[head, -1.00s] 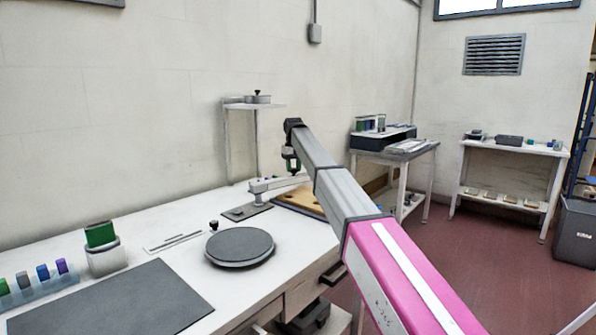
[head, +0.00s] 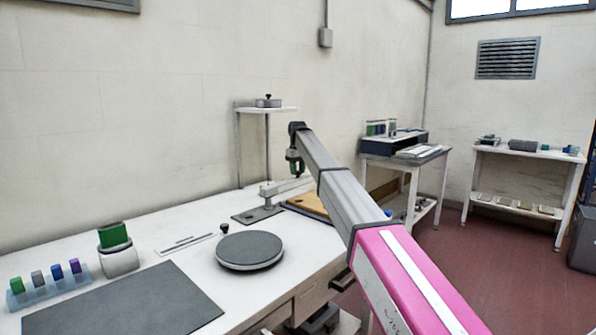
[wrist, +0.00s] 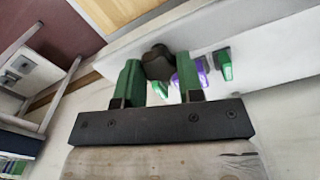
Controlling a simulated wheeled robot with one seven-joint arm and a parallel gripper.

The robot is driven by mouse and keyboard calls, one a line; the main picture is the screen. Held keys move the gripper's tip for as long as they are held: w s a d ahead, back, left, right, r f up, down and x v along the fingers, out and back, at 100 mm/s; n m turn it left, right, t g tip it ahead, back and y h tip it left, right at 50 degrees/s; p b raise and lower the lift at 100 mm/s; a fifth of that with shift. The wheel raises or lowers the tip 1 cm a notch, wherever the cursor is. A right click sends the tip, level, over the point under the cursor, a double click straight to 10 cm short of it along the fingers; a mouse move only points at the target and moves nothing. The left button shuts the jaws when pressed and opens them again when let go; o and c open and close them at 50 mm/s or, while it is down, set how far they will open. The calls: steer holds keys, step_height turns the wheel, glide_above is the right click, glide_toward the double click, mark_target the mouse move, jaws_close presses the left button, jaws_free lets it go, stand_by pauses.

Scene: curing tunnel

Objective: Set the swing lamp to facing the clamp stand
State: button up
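What I take to be the swing lamp is a pale arm (head: 284,187) on a short post with a dark base plate (head: 258,215), at the back of the white bench. In the head view its arm points right. My gripper (head: 296,170) hangs just above that arm, pointing down. In the wrist view, my gripper's green fingers (wrist: 158,70) are apart, with a dark knob (wrist: 157,63) between or just beyond them. Whether they touch it is unclear. I cannot tell for certain which thing is the clamp stand.
A round grey disc (head: 250,251), a dark mat (head: 130,305), a green block in a white holder (head: 119,262) and a vial rack (head: 48,285) occupy the bench. A tall shelf stand (head: 268,109) rises behind the lamp. A wooden board (head: 308,206) lies beside it.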

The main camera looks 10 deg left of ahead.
steer(key=o, duration=0.4)
steer(key=shift+w+a, duration=0.1)
steer(key=shift+a, duration=0.05)
step_height(320, 180, up, 11)
stand_by(0.4)
steer(key=shift+f, duration=0.1)
